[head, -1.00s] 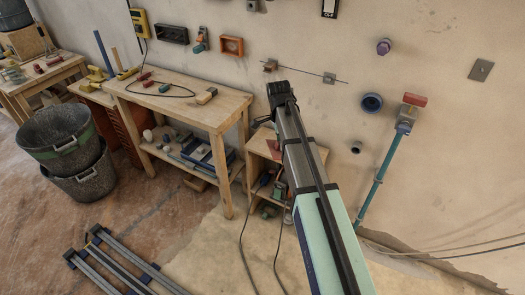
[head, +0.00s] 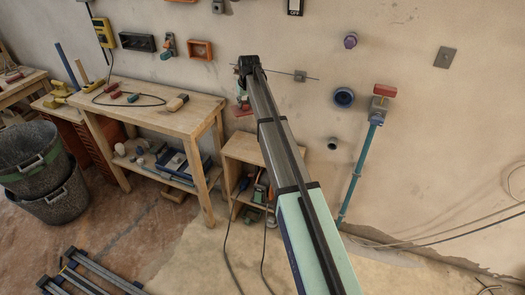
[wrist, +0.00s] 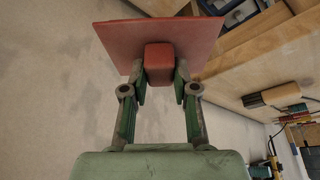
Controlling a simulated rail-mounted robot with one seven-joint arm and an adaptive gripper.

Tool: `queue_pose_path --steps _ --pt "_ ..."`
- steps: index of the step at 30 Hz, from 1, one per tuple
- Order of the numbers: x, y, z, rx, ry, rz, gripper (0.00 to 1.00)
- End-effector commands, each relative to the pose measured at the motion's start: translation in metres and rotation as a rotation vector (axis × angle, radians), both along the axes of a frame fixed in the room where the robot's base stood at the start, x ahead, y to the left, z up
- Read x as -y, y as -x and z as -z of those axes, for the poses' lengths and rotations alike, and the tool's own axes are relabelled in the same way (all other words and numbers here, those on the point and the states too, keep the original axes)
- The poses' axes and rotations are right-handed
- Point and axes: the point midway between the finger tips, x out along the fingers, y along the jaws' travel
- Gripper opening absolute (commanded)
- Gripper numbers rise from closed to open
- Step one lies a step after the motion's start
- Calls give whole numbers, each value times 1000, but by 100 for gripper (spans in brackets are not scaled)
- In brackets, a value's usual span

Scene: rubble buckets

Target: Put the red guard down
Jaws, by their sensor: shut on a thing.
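The red guard (wrist: 155,32) is a flat red plate with a blocky red handle. In the wrist view my gripper (wrist: 160,76) is shut on that handle, one green-grey finger on each side. The plate extends beyond the fingertips. In the head view a small part of the red guard (head: 242,111) and my green gripper (head: 241,97) show left of my arm, in front of the wall and above the small wooden shelf unit. My arm hides the rest there.
The small shelf unit (head: 250,147) holds tools and hanging cables. Left of it stands a wooden workbench (head: 160,108) with tools and a lower shelf. Black buckets (head: 62,200) stand at far left. A blue-green pipe (head: 358,175) runs down the wall at right.

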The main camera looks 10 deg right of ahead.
Motion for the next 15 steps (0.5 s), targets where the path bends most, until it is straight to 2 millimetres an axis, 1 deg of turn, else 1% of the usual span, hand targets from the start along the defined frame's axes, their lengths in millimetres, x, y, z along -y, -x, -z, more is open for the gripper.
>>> queue_pose_path --steps 2,5,8,15 --pt "1 -4 2 3 0 -26 0" --pt "1 -5 12 5 0 -38 0" --pt "1 -3 32 3 -1 -39 0" --pt "1 -3 90 3 0 -38 0"
